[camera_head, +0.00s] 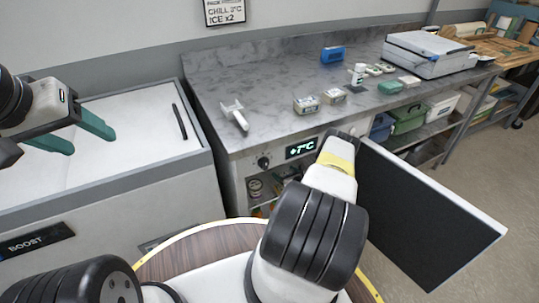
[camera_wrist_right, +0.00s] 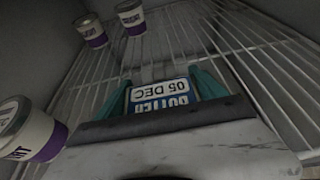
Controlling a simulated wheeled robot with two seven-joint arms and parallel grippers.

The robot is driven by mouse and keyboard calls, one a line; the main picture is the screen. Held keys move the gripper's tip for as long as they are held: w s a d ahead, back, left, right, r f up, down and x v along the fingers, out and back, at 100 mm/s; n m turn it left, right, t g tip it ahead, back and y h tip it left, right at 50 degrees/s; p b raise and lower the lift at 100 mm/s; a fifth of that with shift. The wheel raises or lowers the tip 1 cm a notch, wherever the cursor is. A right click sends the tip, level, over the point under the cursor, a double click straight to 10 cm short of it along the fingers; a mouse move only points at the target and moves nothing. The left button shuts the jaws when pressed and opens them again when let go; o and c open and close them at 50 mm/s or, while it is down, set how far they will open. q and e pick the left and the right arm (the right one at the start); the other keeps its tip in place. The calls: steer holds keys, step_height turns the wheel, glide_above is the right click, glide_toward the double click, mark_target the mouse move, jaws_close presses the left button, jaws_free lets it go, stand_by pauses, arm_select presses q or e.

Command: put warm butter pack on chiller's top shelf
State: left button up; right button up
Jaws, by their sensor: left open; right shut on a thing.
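My right gripper (camera_wrist_right: 160,88) is inside the chiller (camera_head: 241,180), with its teal fingers shut on a butter pack (camera_wrist_right: 158,97). The pack's label reads "05 DEC" and appears upside down in the right wrist view. A white wire shelf (camera_wrist_right: 255,50) spans the view around the pack; I cannot tell whether the pack touches it or which level it is. In the head view my right arm hides the gripper and pack. The chiller door (camera_head: 425,215) stands open to the right; the display (camera_head: 301,148) reads +7°C. My left gripper (camera_head: 82,135) is open and empty above the white chest at left.
White and purple tubs stand on the left of the wire shelf, one (camera_wrist_right: 30,130) close to my right gripper. Two small packs (camera_head: 306,105) (camera_head: 333,96), a white scanner-like tool (camera_head: 235,115) and a blue object (camera_head: 332,54) lie on the counter (camera_head: 270,85).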

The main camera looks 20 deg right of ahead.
steer(key=shift+f, duration=0.15)
steer(key=o, duration=1.8)
steer(key=v, duration=1.2)
